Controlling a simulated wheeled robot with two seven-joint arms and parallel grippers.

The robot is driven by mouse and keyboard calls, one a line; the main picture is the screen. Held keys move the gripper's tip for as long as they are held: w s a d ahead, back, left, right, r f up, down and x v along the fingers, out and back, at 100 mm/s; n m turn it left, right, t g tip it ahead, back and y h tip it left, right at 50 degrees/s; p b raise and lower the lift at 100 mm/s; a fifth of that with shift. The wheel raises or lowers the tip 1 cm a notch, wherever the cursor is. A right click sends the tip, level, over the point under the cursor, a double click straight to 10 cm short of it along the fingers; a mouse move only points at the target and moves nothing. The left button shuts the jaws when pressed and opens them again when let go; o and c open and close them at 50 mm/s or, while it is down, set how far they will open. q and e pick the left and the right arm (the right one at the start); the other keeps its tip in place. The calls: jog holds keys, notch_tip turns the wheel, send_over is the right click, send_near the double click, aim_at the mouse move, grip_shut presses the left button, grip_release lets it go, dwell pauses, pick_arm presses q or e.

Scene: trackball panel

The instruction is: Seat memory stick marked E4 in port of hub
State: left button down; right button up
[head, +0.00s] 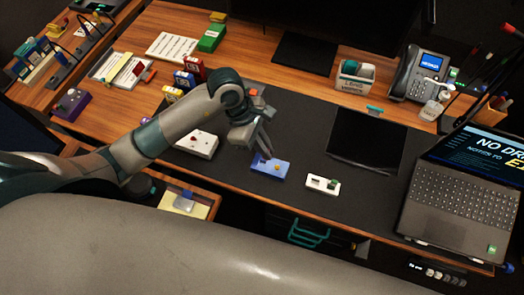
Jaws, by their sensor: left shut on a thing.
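My left gripper (267,148) reaches in from the left, over the dark desk mat. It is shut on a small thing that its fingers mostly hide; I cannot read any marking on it. The fingertips are over or at the back edge of a blue block (270,168) with a small orange spot. To its right lies a small white block (322,184) with a dark slot and a green piece at its right end; it may be the hub. No E4 marking is legible. My right gripper is not in view.
A white panel with a red knob (197,140) lies left of the blue block. A black tablet (367,142) and a laptop (460,190) are to the right. A phone (420,75) stands behind.

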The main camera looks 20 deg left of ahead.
pick_arm(q)
jog(key=shift+a+f, duration=0.4)
jog(key=shift+a, duration=0.1)
jog(key=shift+f+p, duration=0.95)
jog(key=shift+f, duration=0.95)
jog(key=shift+f, duration=0.2)
jog(key=shift+f+b, duration=0.1)
jog(key=shift+b, duration=0.2)
jog(key=c, duration=1.9)
grip_release()
